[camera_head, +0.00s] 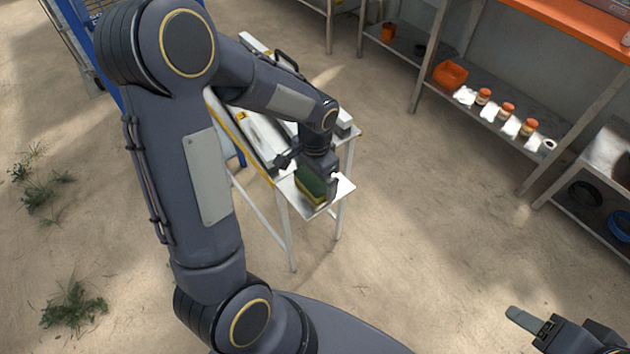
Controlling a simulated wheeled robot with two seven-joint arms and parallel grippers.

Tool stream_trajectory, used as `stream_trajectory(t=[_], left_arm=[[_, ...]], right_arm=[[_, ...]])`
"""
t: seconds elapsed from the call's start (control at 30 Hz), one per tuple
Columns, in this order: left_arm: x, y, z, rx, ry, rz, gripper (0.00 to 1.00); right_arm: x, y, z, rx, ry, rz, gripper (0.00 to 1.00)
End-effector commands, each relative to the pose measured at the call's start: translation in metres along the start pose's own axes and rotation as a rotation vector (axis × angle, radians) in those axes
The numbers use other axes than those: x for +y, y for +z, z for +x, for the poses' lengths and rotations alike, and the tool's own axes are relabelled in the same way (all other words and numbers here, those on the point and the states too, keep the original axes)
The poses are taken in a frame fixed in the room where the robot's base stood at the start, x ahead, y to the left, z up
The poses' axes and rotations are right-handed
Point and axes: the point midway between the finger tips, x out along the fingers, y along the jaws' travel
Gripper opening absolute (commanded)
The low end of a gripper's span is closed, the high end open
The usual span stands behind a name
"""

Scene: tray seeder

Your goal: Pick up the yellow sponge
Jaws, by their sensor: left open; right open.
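The sponge (309,185), green with a yellow layer low down, is at the front end of the narrow white table (345,186). My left gripper (318,180) reaches down over it from above. Its jaws are open, with a dark finger just right of the sponge. The gripper hides part of the sponge, and I cannot tell whether a finger touches it. My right gripper (545,328) is at the bottom right corner, open, far from the sponge and partly cut off by the frame.
The white table carries a long machine with a yellow edge (240,117), partly behind my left arm. A metal shelf (480,112) at the right holds an orange bin (450,74) and several orange-capped jars (507,109). Sandy floor (420,230) between is clear.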

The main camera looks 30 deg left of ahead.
Motion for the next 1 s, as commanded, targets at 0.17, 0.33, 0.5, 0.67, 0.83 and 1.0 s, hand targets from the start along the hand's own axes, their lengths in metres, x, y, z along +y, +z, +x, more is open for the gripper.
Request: stream_trajectory(t=[0.17,0.33,0.5,0.67,0.83,1.0], left_arm=[[0.000,0.000,0.002,0.000,0.000,0.000,1.00],[0.000,0.000,0.002,0.000,0.000,0.000,0.86],[0.000,0.000,0.001,0.001,0.000,0.000,0.65],[0.000,0.000,0.001,0.001,0.000,0.000,0.61],[0.000,-0.001,-0.003,0.003,0.000,0.000,0.61],[0.000,-0.001,-0.021,0.006,-0.001,0.000,0.61]], right_arm=[[0.000,0.000,0.000,0.000,0.000,0.000,0.53],[0.000,0.000,0.000,0.000,0.000,0.000,0.53],[0.000,0.000,0.000,0.000,0.000,0.000,0.53],[0.000,0.000,0.000,0.000,0.000,0.000,0.53],[0.000,0.000,-0.001,0.000,0.000,0.000,0.53],[-0.002,-0.002,-0.004,0.000,0.000,0.000,0.53]])
